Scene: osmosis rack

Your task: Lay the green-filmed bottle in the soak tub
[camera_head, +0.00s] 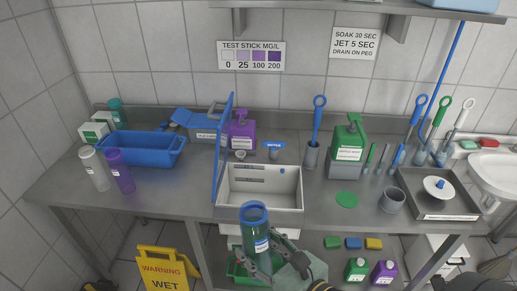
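The bottle (256,228) is translucent green with a blue rim and a white label. It is nearly upright in front of the bench's front edge. My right gripper (262,266) comes up from the bottom, with its fingers around the bottle's lower part. A white tub (288,209) with an upright blue lid (224,150) stands on the bench just behind the bottle. A blue open tub (142,152) stands at the back left. No readable label tells which is the soak tub. A dark part, perhaps of my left gripper (97,287), shows at the bottom left.
White (95,169) and purple (121,172) bottles stand before the blue tub. A purple jug (242,136) and a green pump jug (347,143) stand behind. Brushes, a grey cup (392,201) and a tray (417,205) fill the right. A yellow warning sign (163,270) stands below.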

